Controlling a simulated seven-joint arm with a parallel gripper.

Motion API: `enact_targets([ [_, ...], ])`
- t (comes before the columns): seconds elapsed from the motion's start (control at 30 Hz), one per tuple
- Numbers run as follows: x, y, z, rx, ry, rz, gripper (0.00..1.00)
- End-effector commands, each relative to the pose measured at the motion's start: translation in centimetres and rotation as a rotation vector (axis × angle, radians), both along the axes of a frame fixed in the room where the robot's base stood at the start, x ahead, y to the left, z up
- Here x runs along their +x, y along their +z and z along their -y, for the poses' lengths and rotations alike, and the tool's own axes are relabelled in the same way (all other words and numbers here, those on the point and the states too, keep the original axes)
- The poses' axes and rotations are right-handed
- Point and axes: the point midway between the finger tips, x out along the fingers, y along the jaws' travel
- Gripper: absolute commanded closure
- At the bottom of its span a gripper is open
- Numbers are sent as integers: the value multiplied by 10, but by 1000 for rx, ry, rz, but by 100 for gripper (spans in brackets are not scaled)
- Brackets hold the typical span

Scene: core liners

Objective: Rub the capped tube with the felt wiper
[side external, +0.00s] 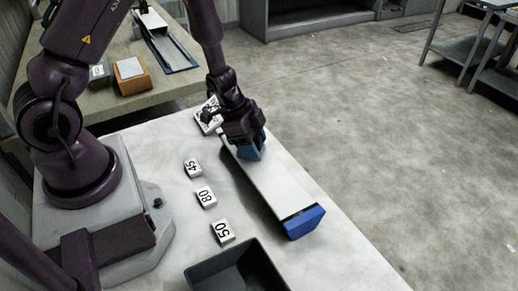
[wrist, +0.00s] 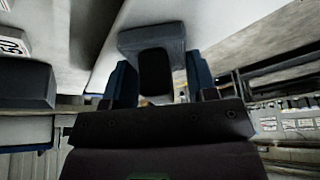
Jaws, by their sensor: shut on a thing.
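The capped tube (side external: 285,188) is a long white liner lying on the pale worktable, with a blue cap (side external: 304,222) on its near end. Its far end is partly hidden by my gripper. My gripper (side external: 246,138) is over the far part of the tube, pointing down, and is shut on the felt wiper (side external: 252,152), a blue block. In the wrist view the wiper (wrist: 152,38) shows as a blue-grey block with a dark part between the fingers. The wiper appears to be at the tube's top face; I cannot tell whether it touches.
Number blocks 45 (side external: 192,168), 80 (side external: 205,196) and 50 (side external: 222,232) stand left of the tube. A dark open bin (side external: 203,277) is at the near edge. A white-and-black item (side external: 207,116) lies behind my gripper. A side table (side external: 110,105) holds boxes.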

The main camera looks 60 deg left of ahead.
Motion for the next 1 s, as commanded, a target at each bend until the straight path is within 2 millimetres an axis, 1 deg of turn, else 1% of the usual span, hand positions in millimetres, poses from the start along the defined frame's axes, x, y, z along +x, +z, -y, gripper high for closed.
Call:
enact_targets([
  [0.1, 0, 0, -12, 3, 4, 0, 70],
  [0.9, 0, 0, -83, 3, 3, -1, 70],
  [0.93, 0, 0, -85, 3, 3, -1, 70],
  [1.0, 0, 0, -77, 1, -2, -1, 70],
])
